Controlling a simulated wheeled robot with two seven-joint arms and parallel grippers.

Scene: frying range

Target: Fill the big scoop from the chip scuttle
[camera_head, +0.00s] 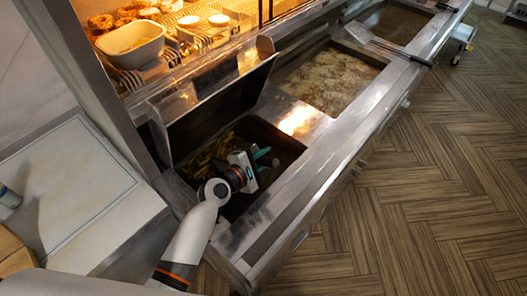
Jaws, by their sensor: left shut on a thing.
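The chip scuttle (287,144) is a dark rectangular well in the steel range, in the middle of the view. Yellow chips (208,153) lie along its left side. My left gripper (258,160) is down in the scuttle, right of the chips I can see, and shut on the big scoop. Small teal parts, seemingly of the scoop (262,153), show by the fingers. The rest of the scoop is hidden by the gripper and the dark well, so I cannot tell whether it holds chips. My right gripper is not in view.
A raised steel lid or panel (222,108) stands behind the scuttle. A fryer vat with bubbling oil (333,80) is beyond it, and another vat (396,22) farther off. A heated shelf holds a white dish (130,44). A pale counter (72,185) is at left; wooden floor is clear at right.

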